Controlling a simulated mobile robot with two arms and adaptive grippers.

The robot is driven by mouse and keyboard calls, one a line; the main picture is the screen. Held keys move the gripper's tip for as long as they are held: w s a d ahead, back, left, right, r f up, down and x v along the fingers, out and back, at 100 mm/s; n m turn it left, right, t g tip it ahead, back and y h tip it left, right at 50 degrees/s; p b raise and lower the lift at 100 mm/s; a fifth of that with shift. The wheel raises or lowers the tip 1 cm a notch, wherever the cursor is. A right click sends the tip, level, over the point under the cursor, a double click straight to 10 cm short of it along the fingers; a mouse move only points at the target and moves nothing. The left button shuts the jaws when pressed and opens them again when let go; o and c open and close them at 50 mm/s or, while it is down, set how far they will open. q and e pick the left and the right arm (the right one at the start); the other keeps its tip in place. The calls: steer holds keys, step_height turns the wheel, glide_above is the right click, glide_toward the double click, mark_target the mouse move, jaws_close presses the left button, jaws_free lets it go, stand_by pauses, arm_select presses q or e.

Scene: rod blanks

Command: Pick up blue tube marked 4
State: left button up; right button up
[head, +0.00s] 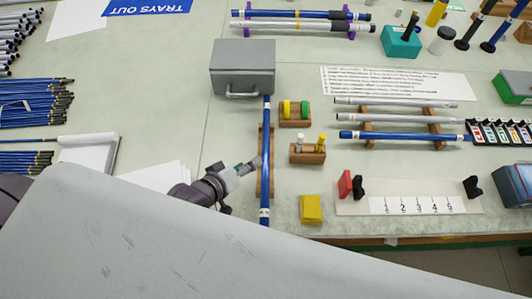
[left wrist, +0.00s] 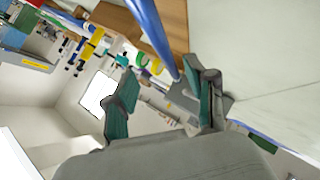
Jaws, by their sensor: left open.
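A long blue tube (head: 266,150) lies front to back on a wooden rest (head: 260,180), with pale bands near its front end. Another blue tube (head: 400,136) lies on a wooden rack at the right, below two grey tubes. I cannot read a 4 on either. My left gripper (head: 246,167) is open and empty just left of the first tube, pointing at it. In the left wrist view, the open fingers (left wrist: 160,95) show with a blue tube (left wrist: 155,35) passing near the tip of the right-hand finger. Contact cannot be told. My right gripper is not in view.
A grey box (head: 243,67) stands behind the tube's far end. Small wooden blocks with green, yellow and white pieces (head: 307,153) stand close to its right. A yellow block (head: 311,209) and a numbered board (head: 410,205) lie near the front edge. Dark blue rods fill the left.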

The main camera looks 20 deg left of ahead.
mark_target(263, 156)
arm_select(q)
steer(key=x, duration=0.3)
steer(key=shift+r, duration=0.15)
steer(key=shift+p+x, duration=0.4)
steer(key=shift+x, duration=0.6)
steer(key=shift+f+x, duration=0.2)
steer(key=shift+x, duration=1.05)
steer(key=shift+w+f, duration=0.3)
steer(key=shift+s, duration=0.1)
jaws_close()
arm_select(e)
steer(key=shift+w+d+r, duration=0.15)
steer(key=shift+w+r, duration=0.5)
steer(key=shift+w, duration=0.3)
